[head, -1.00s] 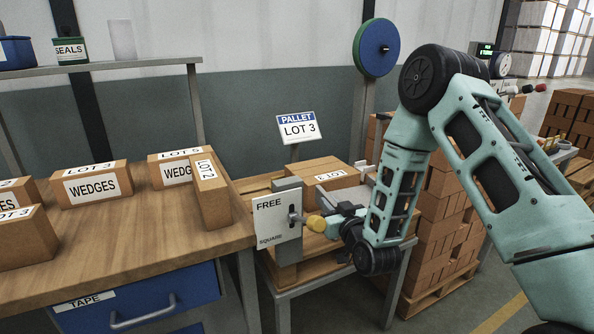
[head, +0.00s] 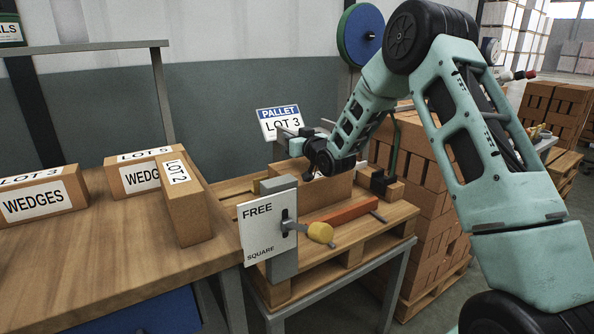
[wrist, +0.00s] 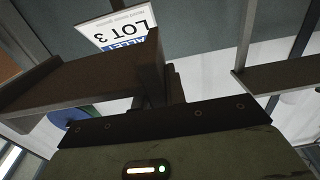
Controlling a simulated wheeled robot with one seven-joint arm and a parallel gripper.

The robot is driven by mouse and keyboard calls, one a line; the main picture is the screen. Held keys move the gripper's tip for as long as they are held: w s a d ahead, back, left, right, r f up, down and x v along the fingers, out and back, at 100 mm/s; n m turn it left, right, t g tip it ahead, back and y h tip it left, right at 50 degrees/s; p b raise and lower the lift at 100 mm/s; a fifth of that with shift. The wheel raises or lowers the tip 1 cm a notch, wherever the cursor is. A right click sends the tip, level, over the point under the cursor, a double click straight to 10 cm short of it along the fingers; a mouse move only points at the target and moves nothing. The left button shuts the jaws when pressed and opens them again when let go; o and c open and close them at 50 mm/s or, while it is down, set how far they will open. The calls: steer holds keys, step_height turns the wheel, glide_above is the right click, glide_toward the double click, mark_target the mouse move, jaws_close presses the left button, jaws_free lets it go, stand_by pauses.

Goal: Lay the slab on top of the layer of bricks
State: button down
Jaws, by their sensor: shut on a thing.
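My gripper (head: 300,146) is over the back of the pallet, beside the LOT 3 sign. In the wrist view it is shut on a long brown piece (wrist: 75,85), which I take to be the slab; it juts to the left. The jaws and their hold are mostly hidden in the head view. Below my wrist a large brown block (head: 328,193) sits on the wooden pallet (head: 340,250), its top partly hidden. An orange-red bar (head: 348,213) lies in front of it. I cannot tell how the held piece and the block relate.
The LOT 3 sign (head: 281,122) stands behind. A workbench (head: 120,250) with labelled blocks is left; stacked bricks (head: 425,190) are right.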

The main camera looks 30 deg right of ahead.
steer(key=f, duration=0.1)
steer(key=w+f, duration=0.1)
steer(key=f, duration=0.2)
steer(key=shift+w+d+f, duration=0.15)
steer(key=shift+d+f, duration=0.1)
steer(key=shift+f, duration=2.25)
steer(key=shift+f+b, duration=0.2)
steer(key=shift+b, duration=0.2)
steer(key=c, duration=1.5)
jaws_free()
steer(key=shift+o, duration=0.2)
steer(key=shift+r+p, duration=0.15)
steer(key=shift+p, duration=0.15)
steer(key=s, duration=1.2)
steer(key=shift+d+b, duration=0.2)
steer(key=shift+b, duration=0.2)
